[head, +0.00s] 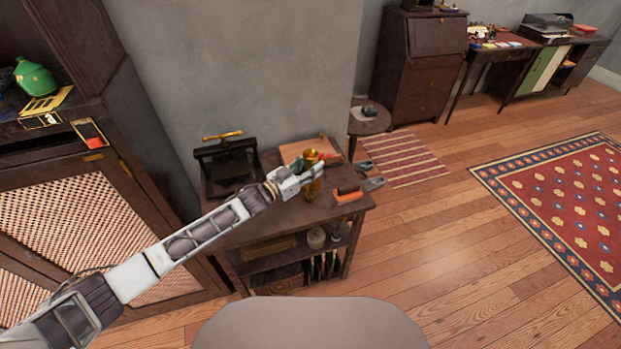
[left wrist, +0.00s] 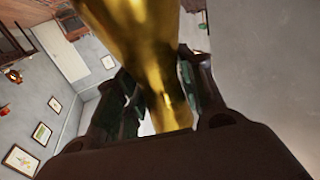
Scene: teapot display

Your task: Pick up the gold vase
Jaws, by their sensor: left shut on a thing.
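The gold vase (head: 311,157) shows at the end of my left arm in the head view, over the top of a small dark wooden shelf table (head: 270,222). My left gripper (head: 312,174) is shut on the vase. In the left wrist view the gold vase (left wrist: 150,60) fills the upper middle, and the fingers of the left gripper (left wrist: 158,105) stand on both sides of it. I cannot tell whether the vase's base touches the table top. My right gripper is not in view.
A black press with a gold handle (head: 226,165) stands on the table's left. An orange-and-dark item (head: 348,192) lies near its right edge. A dark cabinet with woven doors (head: 90,230) stands left. Wooden floor (head: 420,260) is open to the right.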

